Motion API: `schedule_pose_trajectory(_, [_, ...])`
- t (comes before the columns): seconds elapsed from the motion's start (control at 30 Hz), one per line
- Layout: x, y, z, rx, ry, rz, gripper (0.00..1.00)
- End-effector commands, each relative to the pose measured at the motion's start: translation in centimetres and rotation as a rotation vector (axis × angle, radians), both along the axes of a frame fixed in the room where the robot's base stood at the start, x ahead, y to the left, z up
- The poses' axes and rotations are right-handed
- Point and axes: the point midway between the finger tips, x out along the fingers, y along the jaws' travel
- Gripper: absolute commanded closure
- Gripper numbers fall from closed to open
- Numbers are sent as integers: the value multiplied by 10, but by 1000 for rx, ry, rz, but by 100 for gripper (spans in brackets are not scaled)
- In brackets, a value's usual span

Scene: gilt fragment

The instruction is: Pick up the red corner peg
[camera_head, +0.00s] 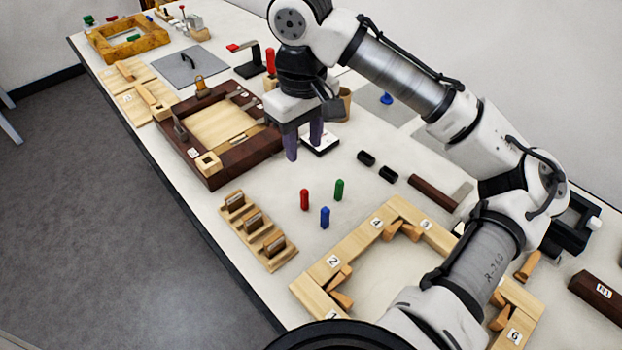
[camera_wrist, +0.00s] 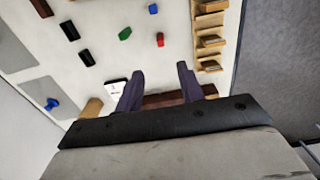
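The red corner peg (camera_head: 304,200) stands upright on the white table, left of a blue peg (camera_head: 325,217) and a green peg (camera_head: 339,189). In the wrist view the red peg (camera_wrist: 160,40) lies ahead of my fingers, near the green peg (camera_wrist: 125,33) and the blue peg (camera_wrist: 153,9). My gripper (camera_head: 303,147) hangs above the table, behind the red peg in the head view and apart from it. Its two dark fingers are spread with nothing visible between them, as the wrist view also shows (camera_wrist: 158,82).
A dark wooden frame (camera_head: 232,172) lies to the left. A light wooden rack (camera_head: 256,231) with slots stands left of the pegs. A numbered pale frame (camera_head: 352,246) lies in front. Small black blocks (camera_head: 366,158) lie right of the pegs. Bare table surrounds the pegs.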

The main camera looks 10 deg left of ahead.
Motion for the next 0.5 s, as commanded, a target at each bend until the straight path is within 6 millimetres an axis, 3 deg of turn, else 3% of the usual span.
schedule_pose_trajectory(0.5, [-1, 0, -78, 1, 2, -1, 62])
